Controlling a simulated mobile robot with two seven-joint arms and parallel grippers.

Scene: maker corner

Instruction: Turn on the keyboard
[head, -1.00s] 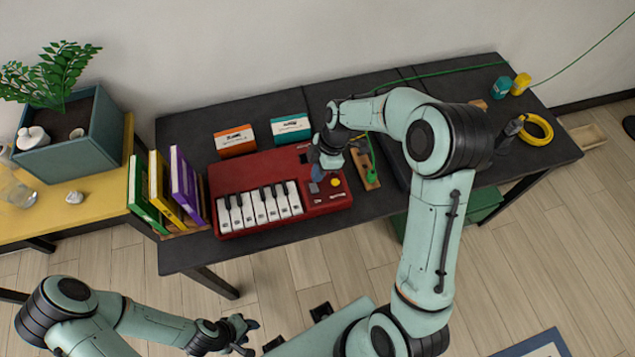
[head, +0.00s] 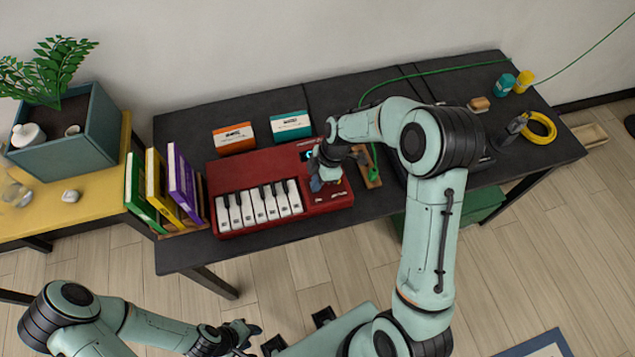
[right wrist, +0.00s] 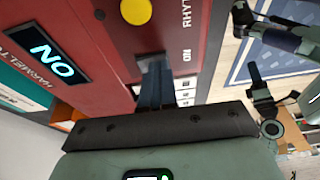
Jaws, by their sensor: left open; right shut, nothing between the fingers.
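The red keyboard (head: 228,178) with white and black keys lies on the dark table. Its small display (right wrist: 45,52) glows with cyan letters in the right wrist view, and a cyan glow shows in the head view. My right gripper (right wrist: 155,85) is shut and empty, its fingertips at the control panel beside an "ON" label. The part under the tips is hidden, and I cannot tell whether they touch it. A yellow knob (right wrist: 136,12) is beside them. My left gripper (head: 246,336) is open and empty, low in front of the table.
Orange (head: 234,138) and teal (head: 291,126) boxes stand behind the keyboard. Upright books (head: 183,185) stand at its left. A wooden strip (head: 368,168) with a green cable is on its right. A yellow ring (head: 539,127) lies further right. The table's front edge is clear.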

